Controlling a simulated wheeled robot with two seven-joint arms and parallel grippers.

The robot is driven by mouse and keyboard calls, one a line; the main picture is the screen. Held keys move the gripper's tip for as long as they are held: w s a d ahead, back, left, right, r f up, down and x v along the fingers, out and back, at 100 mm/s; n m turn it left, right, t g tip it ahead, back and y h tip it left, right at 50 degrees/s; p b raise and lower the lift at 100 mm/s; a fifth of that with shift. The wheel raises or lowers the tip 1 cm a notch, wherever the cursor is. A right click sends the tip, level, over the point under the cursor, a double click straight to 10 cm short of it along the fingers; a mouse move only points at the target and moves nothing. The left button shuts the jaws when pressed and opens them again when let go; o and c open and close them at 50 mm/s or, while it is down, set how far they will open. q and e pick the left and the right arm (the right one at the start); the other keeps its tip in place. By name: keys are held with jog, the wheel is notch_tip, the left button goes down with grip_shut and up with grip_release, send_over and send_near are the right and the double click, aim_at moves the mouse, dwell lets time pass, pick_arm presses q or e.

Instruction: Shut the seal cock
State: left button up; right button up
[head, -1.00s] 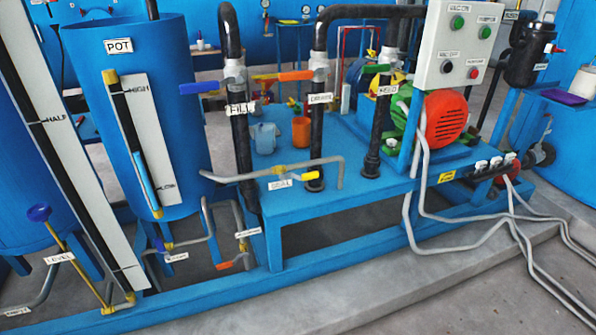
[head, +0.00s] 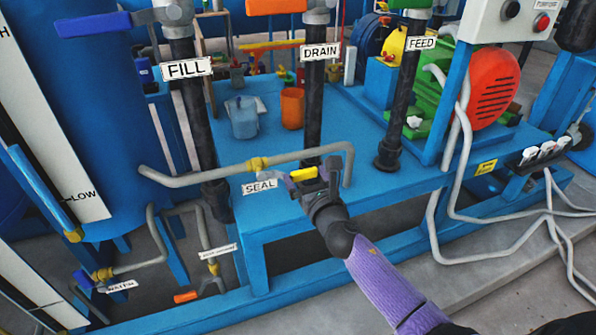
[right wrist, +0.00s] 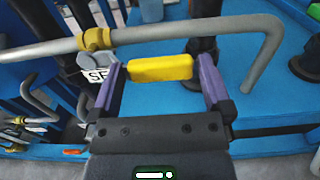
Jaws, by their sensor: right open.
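The seal cock has a yellow lever handle (head: 303,174) on the grey seal pipe (head: 205,176), beside the white SEAL label (head: 259,186). A yellow fitting (head: 257,164) sits on the same pipe. My right gripper (head: 308,180) is open at the handle. In the right wrist view the yellow handle (right wrist: 160,68) lies between the two purple fingers of my right gripper (right wrist: 162,80), roughly crosswise between them. The fingers are apart; whether either touches the handle I cannot tell. My left gripper is not in view.
A grey-blue jug (head: 243,117) and an orange cup (head: 292,108) stand on the blue bench (head: 345,130). Grey cables hang at the right.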

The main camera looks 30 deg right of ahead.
aim_at(305, 176)
jog(key=shift+b+x, duration=0.5)
jog(key=shift+x, duration=1.25)
grip_shut()
